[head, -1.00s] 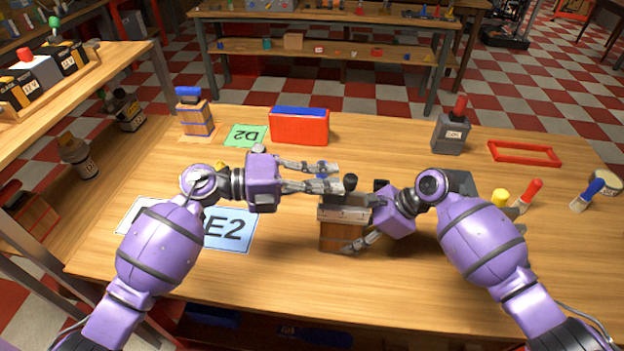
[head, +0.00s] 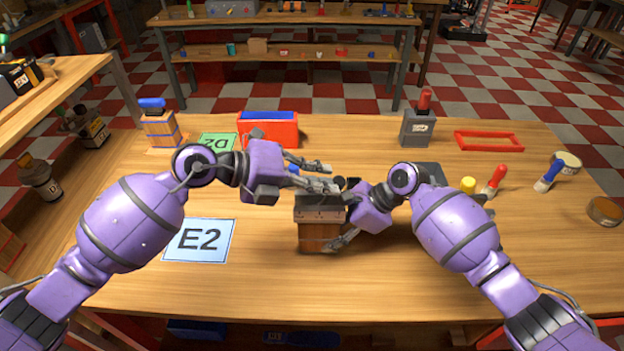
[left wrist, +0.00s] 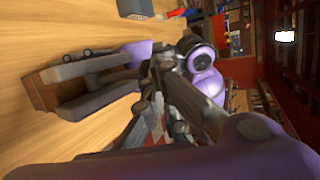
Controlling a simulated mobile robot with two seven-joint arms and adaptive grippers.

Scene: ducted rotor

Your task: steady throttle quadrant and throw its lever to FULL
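The throttle quadrant (head: 320,232) is a wooden box with a grey top, standing near the middle of the table. Its lever's black knob (head: 339,183) shows at the top; the lever's marks cannot be read. My right gripper (head: 344,215) is closed around the box from the right, with one finger along its near face; the other is mostly hidden. My left gripper (head: 325,176) is open, fingers apart and pointing right, with the tips at the knob. I cannot tell whether they touch it. The left wrist view shows the wooden body (left wrist: 38,92) beside dark finger-like parts.
An E2 card (head: 199,240) lies left of the quadrant. The front table is clear.

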